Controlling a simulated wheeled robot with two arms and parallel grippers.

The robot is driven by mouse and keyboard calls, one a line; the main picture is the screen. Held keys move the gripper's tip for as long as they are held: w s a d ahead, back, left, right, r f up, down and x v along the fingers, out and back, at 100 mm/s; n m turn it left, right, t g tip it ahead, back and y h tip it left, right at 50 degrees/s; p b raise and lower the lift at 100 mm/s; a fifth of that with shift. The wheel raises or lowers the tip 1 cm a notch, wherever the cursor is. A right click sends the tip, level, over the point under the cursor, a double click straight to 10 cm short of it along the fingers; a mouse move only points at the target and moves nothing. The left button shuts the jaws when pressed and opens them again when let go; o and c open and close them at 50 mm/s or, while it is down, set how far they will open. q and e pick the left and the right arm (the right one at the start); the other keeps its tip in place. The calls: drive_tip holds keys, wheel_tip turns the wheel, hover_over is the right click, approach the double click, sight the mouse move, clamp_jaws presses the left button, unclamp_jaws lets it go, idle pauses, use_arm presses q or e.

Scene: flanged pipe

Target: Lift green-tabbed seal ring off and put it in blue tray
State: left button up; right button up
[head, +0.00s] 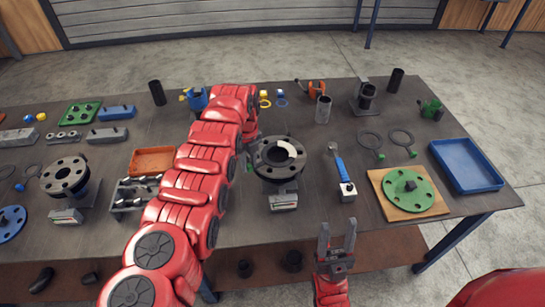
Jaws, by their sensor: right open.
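A dark flanged pipe (278,172) stands on the table at the centre, with a pale patch on its top face. A small green tab (250,168) shows at its left side; any ring it belongs to is hard to make out. My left gripper (254,145) is at the left edge of this flange; its fingers are mostly hidden by my red arm. The blue tray (467,164) is empty at the right end of the table. My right gripper (337,238) is open and empty, near the table's front edge, apart from the flange.
Two thin rings with green tabs (370,138) (403,138) lie left of the blue tray. A green flange disc (407,188) sits on a wooden board. A blue-handled tool (342,172) lies right of the pipe. Another flanged pipe (65,176) and an orange tray (153,161) are at left.

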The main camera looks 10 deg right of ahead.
use_arm(q)
clamp_jaws()
